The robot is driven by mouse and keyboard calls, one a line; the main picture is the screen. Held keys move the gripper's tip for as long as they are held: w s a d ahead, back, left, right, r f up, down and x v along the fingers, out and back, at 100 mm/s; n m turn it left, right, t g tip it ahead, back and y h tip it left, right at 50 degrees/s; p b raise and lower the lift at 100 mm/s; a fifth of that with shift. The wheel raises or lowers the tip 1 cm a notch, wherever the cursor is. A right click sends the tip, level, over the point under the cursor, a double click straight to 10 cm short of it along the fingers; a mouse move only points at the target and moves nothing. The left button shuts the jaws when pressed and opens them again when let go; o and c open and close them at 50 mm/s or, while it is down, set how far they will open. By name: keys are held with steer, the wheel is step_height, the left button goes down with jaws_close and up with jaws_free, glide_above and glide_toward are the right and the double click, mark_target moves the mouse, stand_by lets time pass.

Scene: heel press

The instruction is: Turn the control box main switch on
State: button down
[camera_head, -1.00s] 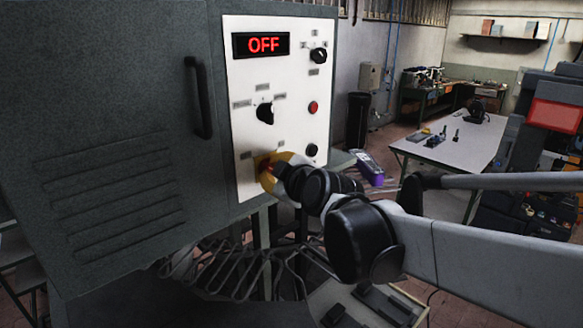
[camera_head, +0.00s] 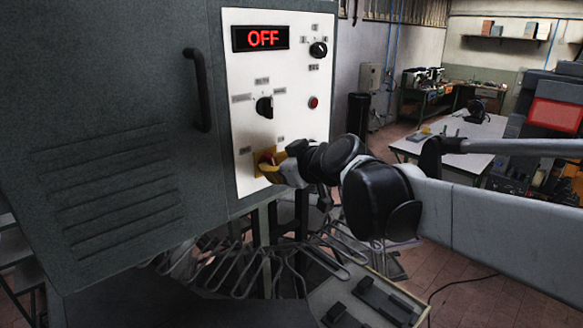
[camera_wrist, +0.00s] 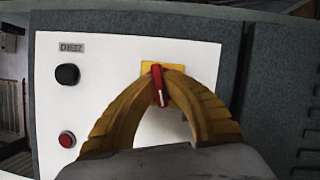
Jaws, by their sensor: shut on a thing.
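The control box (camera_head: 120,150) is a dark grey cabinet with a white panel (camera_head: 238,100). Its display (camera_head: 260,38) reads OFF in red. The main switch is a red handle (camera_wrist: 158,84) on a yellow plate (camera_wrist: 150,70), low on the panel; it also shows in the head view (camera_head: 266,158). My gripper (camera_wrist: 160,80) has its yellow fingers shut on the red handle, one on each side. In the wrist view the handle stands nearly upright, slightly tilted. The arm partly hides the switch in the head view.
Other knobs sit on the panel: a black selector (camera_head: 265,107), an upper knob (camera_head: 318,49) and a red button (camera_head: 313,102). A black door handle (camera_head: 198,90) sticks out at left. A wire rack (camera_head: 240,265) lies below. A table (camera_head: 465,140) stands back right.

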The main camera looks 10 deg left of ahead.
steer(key=m+g+y+b, duration=0.1)
steer(key=m, duration=0.1)
steer(key=m+g+y+b, duration=0.1)
steer(key=m, duration=0.1)
steer(key=shift+f+b, duration=0.15)
steer(key=shift+b, duration=0.25)
steer(key=m+g+y+b, duration=0.1)
steer(key=m, duration=0.1)
steer(key=m+y+b, duration=0.1)
steer(key=m, duration=0.1)
steer(key=shift+g+b, duration=0.4)
stand_by(0.3)
steer(key=c, duration=1.5)
jaws_free()
steer(key=shift+a, duration=0.1)
steer(key=v, duration=1.2)
